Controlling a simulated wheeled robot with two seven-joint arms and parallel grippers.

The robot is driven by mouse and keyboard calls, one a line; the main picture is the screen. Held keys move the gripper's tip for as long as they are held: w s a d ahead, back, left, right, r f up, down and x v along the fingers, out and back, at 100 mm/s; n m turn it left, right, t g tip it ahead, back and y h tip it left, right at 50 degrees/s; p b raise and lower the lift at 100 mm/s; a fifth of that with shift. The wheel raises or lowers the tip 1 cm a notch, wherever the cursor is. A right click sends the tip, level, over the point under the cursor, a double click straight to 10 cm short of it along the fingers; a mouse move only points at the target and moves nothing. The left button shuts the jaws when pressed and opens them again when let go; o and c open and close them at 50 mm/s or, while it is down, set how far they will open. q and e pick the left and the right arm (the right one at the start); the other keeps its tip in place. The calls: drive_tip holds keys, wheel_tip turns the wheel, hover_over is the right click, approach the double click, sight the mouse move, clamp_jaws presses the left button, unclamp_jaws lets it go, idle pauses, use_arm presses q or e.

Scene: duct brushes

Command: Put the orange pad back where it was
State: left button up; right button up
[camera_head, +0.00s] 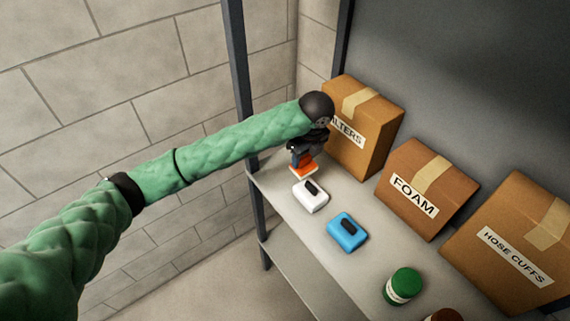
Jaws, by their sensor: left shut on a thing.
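The orange pad (304,167) is at the left end of the grey shelf, in front of the box labelled FILTERS. My left gripper (302,156) is shut on it from above, and the fingers partly hide it. The pad has a pale lower part; I cannot tell whether it touches the shelf. A white pad (309,198) with a black handle lies just in front of it, and a blue pad (346,233) with a black handle lies further right. My right gripper is not in view.
Cardboard boxes labelled FILTERS (368,125), FOAM (425,185) and HOSE CUFFS (520,240) stand along the back of the shelf (368,275). A green-lidded jar (403,285) and a brown-lidded one (444,315) stand at the lower right. A dark post (240,80) rises at the shelf's left end.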

use_arm(q)
drive_tip(key=w+a+f, duration=0.1)
drive_tip(key=a, duration=0.1)
drive_tip(key=w+a+f, duration=0.4)
drive_tip(key=shift+w+a, duration=0.15)
drive_tip(key=shift+w, duration=0.05)
wheel_tip(320, 180, down, 4)
drive_tip(key=shift+r, duration=0.25)
drive_tip(key=shift+f, duration=0.25)
drive_tip(key=shift+f, duration=0.1)
drive_tip(key=o, duration=0.9)
